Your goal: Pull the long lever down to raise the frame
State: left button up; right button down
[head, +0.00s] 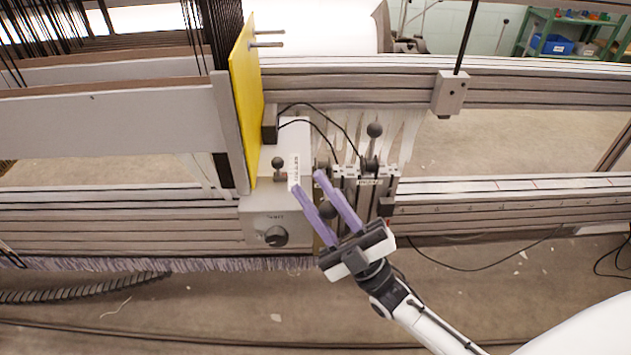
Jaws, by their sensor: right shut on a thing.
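My right gripper (307,180) reaches in from the lower right, over the front of the loom's control unit. Its two purple fingers are shut on a lever with a round black knob (327,210), which shows between them. The lever's shaft is mostly hidden by the fingers. A second black-knobbed lever (374,130) stands upright just right of the fingertips, and a short one (279,163) stands to their left. The wide grey frame (110,125) spans the left side, beside the yellow plate (246,100). My left gripper is not in view.
A grey box with a dark dial (275,235) sits left of my fingers. Black cables (335,125) loop above the levers. Long metal rails (510,190) run across the loom. The floor in front is mostly clear, with a cable chain (85,288) at the left.

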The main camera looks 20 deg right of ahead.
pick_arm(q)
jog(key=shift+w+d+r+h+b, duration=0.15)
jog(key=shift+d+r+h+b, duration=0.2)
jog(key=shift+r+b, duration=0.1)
pick_arm(e)
jog(key=shift+s+a+f, duration=0.25)
jog(key=shift+s+f, duration=0.1)
jog(key=shift+f, duration=0.3)
jog(key=shift+s+a+f, duration=0.2)
jog(key=shift+s+f, duration=0.1)
jog(key=shift+f, duration=0.3)
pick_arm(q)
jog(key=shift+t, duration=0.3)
pick_arm(e)
jog(key=c, duration=1.4)
grip_release()
jog(key=shift+c, duration=0.2)
jog(key=shift+d, duration=0.1)
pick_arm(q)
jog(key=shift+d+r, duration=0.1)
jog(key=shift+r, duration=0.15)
pick_arm(e)
jog(key=v, duration=1)
jog(key=shift+f, duration=0.15)
